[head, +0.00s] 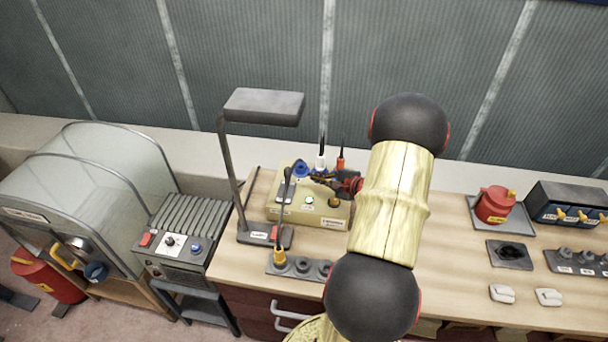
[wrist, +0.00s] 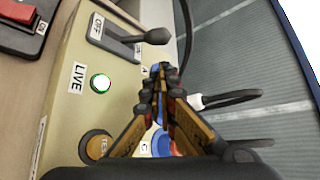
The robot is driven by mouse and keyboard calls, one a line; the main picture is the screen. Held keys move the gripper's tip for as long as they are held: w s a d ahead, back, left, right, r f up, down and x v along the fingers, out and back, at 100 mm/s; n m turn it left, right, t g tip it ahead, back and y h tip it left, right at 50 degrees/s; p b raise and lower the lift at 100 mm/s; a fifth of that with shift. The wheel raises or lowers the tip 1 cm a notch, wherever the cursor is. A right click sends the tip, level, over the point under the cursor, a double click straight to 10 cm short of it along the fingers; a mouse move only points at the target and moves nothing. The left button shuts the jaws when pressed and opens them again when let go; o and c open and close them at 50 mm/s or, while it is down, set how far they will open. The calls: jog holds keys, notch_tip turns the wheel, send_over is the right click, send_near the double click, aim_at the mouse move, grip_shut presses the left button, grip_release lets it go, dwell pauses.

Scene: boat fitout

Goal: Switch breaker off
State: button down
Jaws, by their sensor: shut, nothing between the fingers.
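The beige breaker box (head: 285,212) stands on the workbench, and its panel fills the left of the wrist view (wrist: 66,110). Its black lever (wrist: 152,36) sits in a grey plate (wrist: 100,40) marked OFF; the knob end points away from that word. The lever also shows in the head view (head: 287,180). A round lamp by the LIVE label is lit green (wrist: 99,83). My gripper (wrist: 160,70) is shut and empty, its tips close to the panel and a little below the lever knob in the wrist view, apart from it. My fingers partly hide a blue part.
A lamp (head: 262,106) on a post stands left of the box. White (head: 320,158) and red (head: 340,160) probes stand behind it. A red pot (head: 494,205) and a dark switch unit (head: 567,200) stand at right.

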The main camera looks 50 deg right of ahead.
aim_at(287, 179)
jog(key=x, duration=0.9)
jog(key=shift+w+f, duration=0.2)
jog(key=shift+w, duration=0.15)
